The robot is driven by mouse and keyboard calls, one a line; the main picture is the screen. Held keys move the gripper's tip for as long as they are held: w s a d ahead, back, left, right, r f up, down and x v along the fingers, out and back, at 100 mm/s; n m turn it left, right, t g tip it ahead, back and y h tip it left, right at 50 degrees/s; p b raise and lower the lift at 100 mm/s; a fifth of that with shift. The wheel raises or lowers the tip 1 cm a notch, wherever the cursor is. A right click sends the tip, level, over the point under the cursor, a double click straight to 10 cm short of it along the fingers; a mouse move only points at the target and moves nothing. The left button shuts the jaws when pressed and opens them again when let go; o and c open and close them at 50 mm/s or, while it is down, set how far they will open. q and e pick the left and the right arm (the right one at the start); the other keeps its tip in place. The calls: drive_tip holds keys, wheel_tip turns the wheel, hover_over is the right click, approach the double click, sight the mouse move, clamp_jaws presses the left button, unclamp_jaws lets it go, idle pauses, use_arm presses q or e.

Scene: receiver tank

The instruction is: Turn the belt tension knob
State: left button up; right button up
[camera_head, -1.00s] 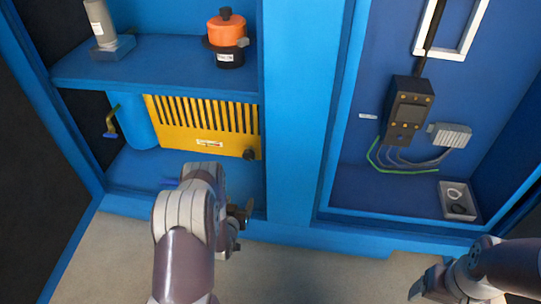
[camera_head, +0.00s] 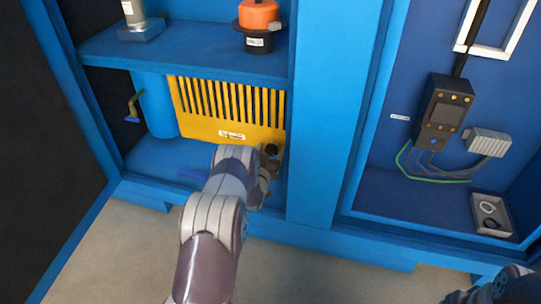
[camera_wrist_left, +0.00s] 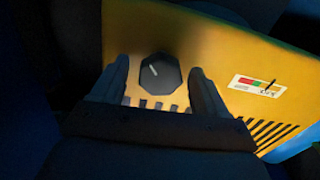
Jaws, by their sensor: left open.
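The belt tension knob (camera_head: 271,150) is a small dark knob at the lower right corner of the yellow slotted guard (camera_head: 205,128). In the left wrist view, the knob (camera_wrist_left: 160,76) is black and faceted, with a white pointer line tilted up and to the left. My left gripper (camera_head: 267,168) is at the knob and partly hidden by its own wrist in the head view. In the left wrist view, its open fingers (camera_wrist_left: 160,68) stand on either side of the knob, with gaps visible. My right gripper (camera_head: 462,297) is only partly visible at the bottom edge.
A blue shelf (camera_head: 190,56) above the guard holds an orange and black device (camera_head: 259,18) and a grey cylinder (camera_head: 134,14). A blue post (camera_head: 325,120) stands right of the guard. The right bay has a control box (camera_head: 443,112) and a small tray (camera_head: 491,214).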

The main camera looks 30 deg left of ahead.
use_arm(q)
drive_tip(key=c, duration=1)
drive_tip(key=shift+m, duration=0.3)
drive_tip(key=m+p, duration=0.1)
drive_tip(key=m, duration=0.2)
drive_tip(key=shift+r, duration=0.1)
drive_tip(key=shift+d+m+p, duration=0.1)
drive_tip(key=shift+m+p, duration=0.35)
drive_tip(key=shift+m, duration=2.05)
drive_tip(key=o, duration=1)
